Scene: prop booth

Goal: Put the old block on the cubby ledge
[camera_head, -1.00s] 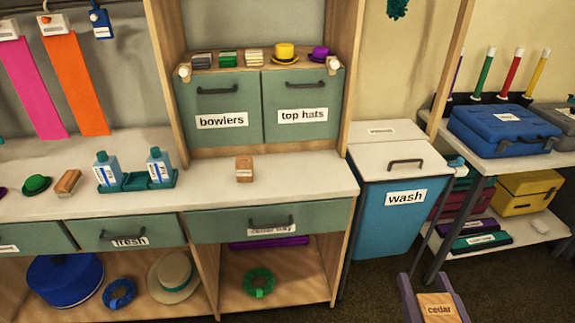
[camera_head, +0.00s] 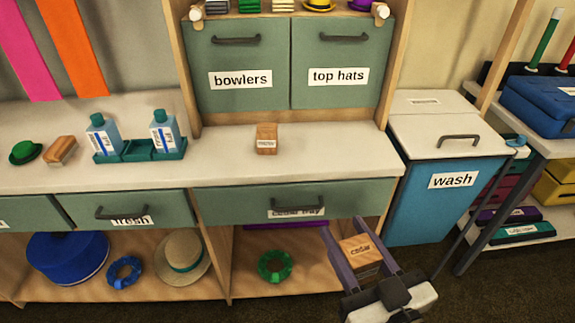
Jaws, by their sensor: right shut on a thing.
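My right gripper (camera_head: 343,230) is shut on a light brown wooden block (camera_head: 360,250) labelled "cedar". The block sits between its two purple fingers, in front of the lower right cubby. A second wooden block (camera_head: 266,139) stands on the white counter; its small label is too blurred to read. Below the drawer marked "cedar tray" (camera_head: 245,206) is an open cubby with a wooden floor (camera_head: 245,287). A green ring (camera_head: 275,265) lies in it, with a purple strip behind. Which surface is the cubby ledge is not labelled. My left gripper is out of view.
Doors marked "bowlers" (camera_head: 240,92) and "top hats" (camera_head: 335,90) stand above the counter. A blue wash bin (camera_head: 430,215) is right of the cubby. A teal bottle tray (camera_head: 140,155) and brown brush (camera_head: 60,151) are left on the counter.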

